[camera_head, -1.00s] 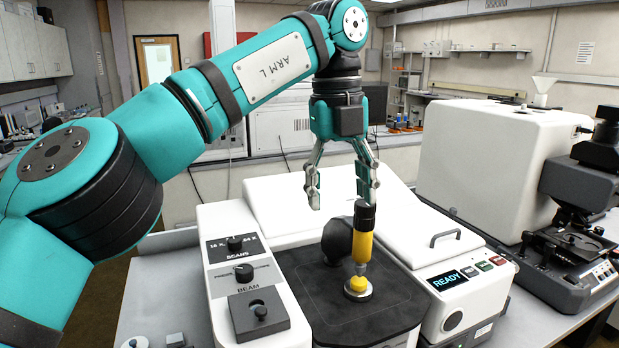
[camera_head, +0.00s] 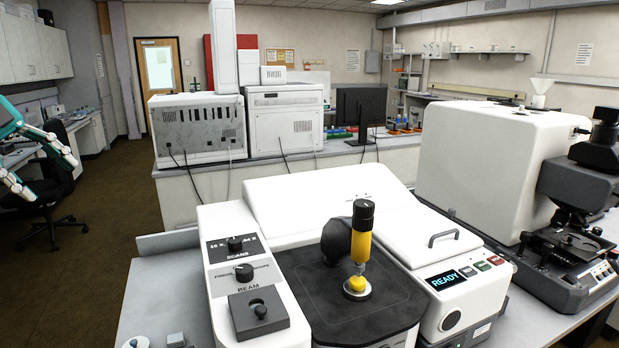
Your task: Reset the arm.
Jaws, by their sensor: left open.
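My left gripper (camera_head: 46,174) is at the far left edge of the head view, with only its fingers and a bit of its teal body showing. Its fingers are spread open and hold nothing. It is well clear of the bench and the instrument. The yellow tool with a black cap (camera_head: 362,232) stands upright on a small round metal seat on the instrument's dark plate. My right gripper is not in view.
The white instrument (camera_head: 309,193) has a knob panel (camera_head: 234,262) on its left and a lit READY display (camera_head: 445,280) on its right. A large white microscope unit (camera_head: 487,165) stands at the right. A dark chair (camera_head: 52,190) is behind my left gripper. Space above the instrument is clear.

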